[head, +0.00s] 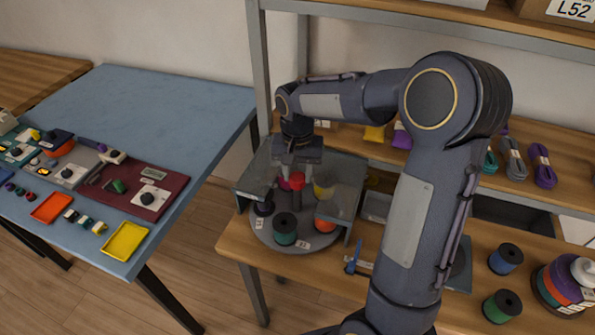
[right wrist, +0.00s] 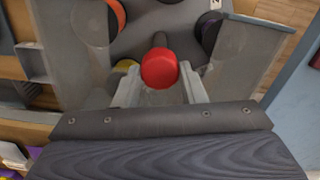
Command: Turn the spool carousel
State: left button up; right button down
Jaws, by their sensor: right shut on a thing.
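The spool carousel is a grey round turntable (head: 266,238) on the wooden bench, with a red knob (head: 297,181) on a post at its middle. Several spools stand on it, among them a green one (head: 285,228), an orange one (head: 325,224) and a dark one (head: 263,205). My right gripper (head: 296,174) comes down from above and is shut on the red knob. In the right wrist view the knob (right wrist: 159,68) sits between the two fingers (right wrist: 160,88). The gripper partly hides the far spools. My left gripper is not in view.
Grey see-through panels flank the carousel left (head: 252,182) and right (head: 347,200), close to my gripper. Loose spools, one blue (head: 506,258) and one green (head: 502,306), stand at the right. A blue table (head: 180,100) with trays and devices is at the left.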

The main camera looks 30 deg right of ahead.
jog(key=shift+n, duration=0.5)
jog(key=shift+n+p, duration=0.4)
jog(key=shift+n, duration=4.6)
jog(key=shift+n+p, duration=0.4)
jog(key=shift+n, duration=1.3)
jog(key=c, duration=0.9)
grip_release()
